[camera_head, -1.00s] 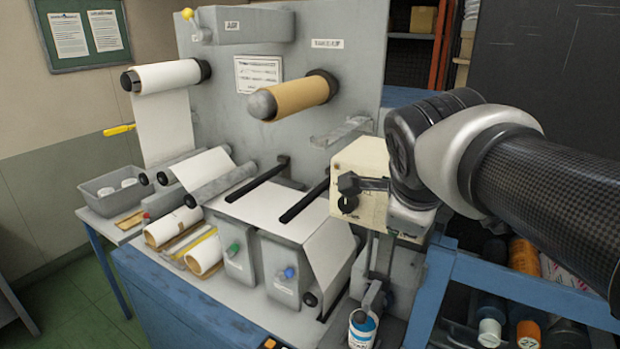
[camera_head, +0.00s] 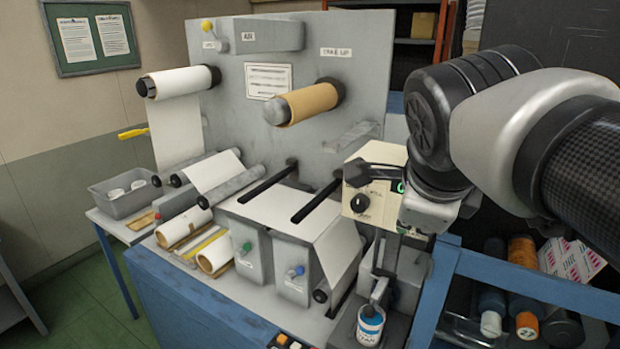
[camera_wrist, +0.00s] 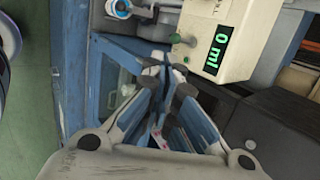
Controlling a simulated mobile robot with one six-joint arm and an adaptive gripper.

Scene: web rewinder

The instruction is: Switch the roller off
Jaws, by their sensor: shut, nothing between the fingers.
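My gripper (camera_head: 354,172) is shut and empty in front of the cream control box (camera_head: 382,155). In the wrist view the closed fingers (camera_wrist: 160,68) show below and left of that box (camera_wrist: 225,30), apart from its face. The web machine (camera_head: 225,110) carries a white roll (camera_head: 180,80) and a brown take-up roll (camera_head: 305,102). Small buttons (camera_head: 283,341) show at the bench's front edge, partly cut off. I cannot tell which control is the roller's switch.
A blue-and-white can (camera_head: 370,325) stands below the box. A blue rack (camera_head: 480,275) with bottles is at the right. Green floor is free at left.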

